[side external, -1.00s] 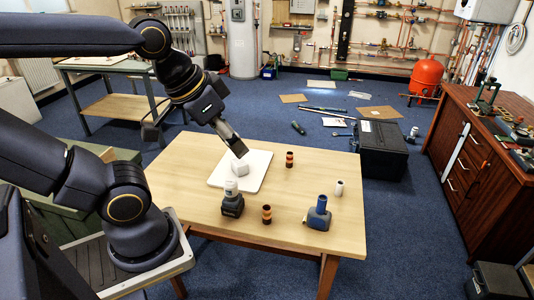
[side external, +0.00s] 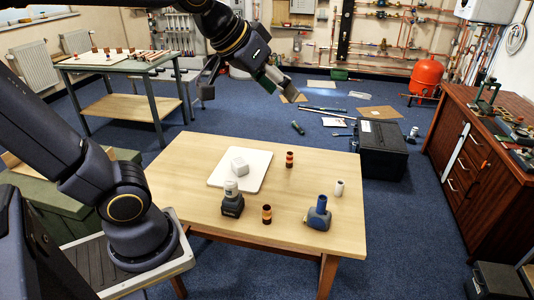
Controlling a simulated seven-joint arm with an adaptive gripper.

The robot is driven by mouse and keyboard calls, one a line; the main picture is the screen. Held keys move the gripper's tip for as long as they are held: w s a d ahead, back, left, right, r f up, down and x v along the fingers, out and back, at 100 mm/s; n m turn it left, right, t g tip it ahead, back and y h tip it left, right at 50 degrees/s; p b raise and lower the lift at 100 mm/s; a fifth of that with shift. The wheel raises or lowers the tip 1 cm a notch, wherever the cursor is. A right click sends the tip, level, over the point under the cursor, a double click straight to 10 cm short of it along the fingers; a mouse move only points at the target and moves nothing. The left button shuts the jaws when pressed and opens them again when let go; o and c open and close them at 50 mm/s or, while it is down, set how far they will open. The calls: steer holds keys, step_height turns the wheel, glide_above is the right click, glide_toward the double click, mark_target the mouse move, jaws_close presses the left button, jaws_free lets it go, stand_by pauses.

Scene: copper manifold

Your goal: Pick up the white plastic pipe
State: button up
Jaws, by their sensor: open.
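The white plastic pipe (side external: 339,188) is a short white cylinder standing upright near the right edge of the wooden table (side external: 185,200). My gripper (side external: 290,92) is in the air, high above and beyond the table's far edge. It points down and to the right, up and left of the pipe in the picture, well apart from it. It is open, and I see nothing between its fingers, though they are small in this view.
A white board (side external: 224,181) with a white block (side external: 240,166) lies on the table. Bare wood surrounds the pipe.

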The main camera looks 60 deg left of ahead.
steer(key=w+a, duration=0.1)
steer(key=w, duration=0.9)
steer(key=n+g+y, duration=0.1)
steer(key=g, duration=0.3)
glide_above(340, 184)
steer(key=s, duration=0.2)
step_height(340, 184, down, 38)
steer(key=shift+d+f, duration=0.1)
steer(key=shift+d, duration=0.05)
steer(key=x, duration=0.5)
steer(key=shift+w+f, duration=0.15)
steer(key=shift+f, duration=0.2)
steer(key=c, duration=1)
